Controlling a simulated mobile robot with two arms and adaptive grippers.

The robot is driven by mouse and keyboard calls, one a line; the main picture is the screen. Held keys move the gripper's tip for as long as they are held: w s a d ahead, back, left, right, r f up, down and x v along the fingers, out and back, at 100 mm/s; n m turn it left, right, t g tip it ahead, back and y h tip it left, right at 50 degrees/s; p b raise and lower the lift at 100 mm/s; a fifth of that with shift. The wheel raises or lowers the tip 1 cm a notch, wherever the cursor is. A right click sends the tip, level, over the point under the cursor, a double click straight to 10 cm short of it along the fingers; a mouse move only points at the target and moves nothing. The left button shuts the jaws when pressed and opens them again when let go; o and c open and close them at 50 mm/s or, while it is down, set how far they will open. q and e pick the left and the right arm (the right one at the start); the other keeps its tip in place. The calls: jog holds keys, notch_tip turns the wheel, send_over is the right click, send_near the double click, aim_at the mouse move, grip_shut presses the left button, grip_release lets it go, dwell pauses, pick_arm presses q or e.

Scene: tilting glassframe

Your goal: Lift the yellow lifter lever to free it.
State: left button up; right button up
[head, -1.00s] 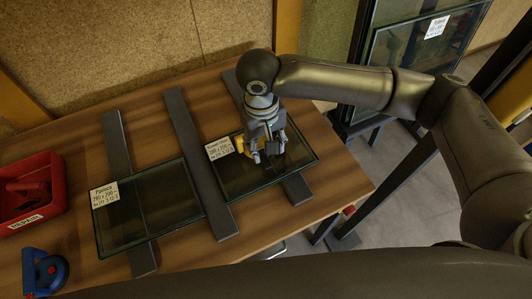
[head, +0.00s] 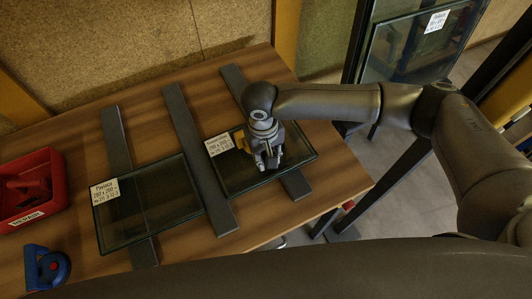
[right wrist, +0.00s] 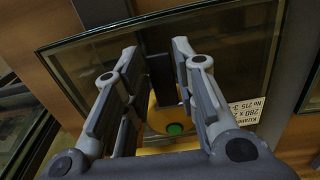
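The yellow lifter (head: 242,142) sits on the right glass pane (head: 225,185), mostly hidden behind my right gripper (head: 268,166) in the head view. In the right wrist view, its yellow body (right wrist: 157,118) with a green button lies partly behind my fingers, near the gripper's base. My right gripper (right wrist: 156,50) is open there, its two fingers spread apart with nothing held between the tips. I cannot make out the lever separately or tell whether a finger touches it. My left gripper is not in view.
A second glass pane (head: 164,208) lies to the left, across dark slats (head: 215,190) on the wooden table. A red bin (head: 50,210) and a blue suction lifter (head: 42,268) are at the left. Framed glass stands beyond the table at the right.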

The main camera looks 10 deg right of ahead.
grip_shut()
jog(key=shift+r+g+p, duration=0.25)
jog(key=shift+g+p, duration=0.05)
jog(key=shift+p, duration=0.3)
jog(key=shift+w+a+r+g+p, duration=0.2)
jog(key=shift+r+g+p, duration=0.3)
jog(key=shift+p, duration=0.7)
jog(key=shift+w+g+h+p, duration=0.2)
jog(key=shift+g+h+p, duration=0.25)
jog(key=shift+g, duration=0.25)
jog(key=shift+w+a+r+g, duration=0.1)
jog(key=shift+w+g, duration=0.1)
jog(key=shift+g, duration=0.4)
jog(key=shift+w+a+r+g+h+b, duration=0.1)
jog(key=shift+w+r+g+h+b, duration=0.15)
jog(key=shift+g+b, duration=0.3)
jog(key=shift+w+g+h+b, duration=0.15)
jog(key=shift+g+h+b, duration=0.15)
jog(key=shift+g, duration=0.45)
jog(key=shift+r, duration=0.1)
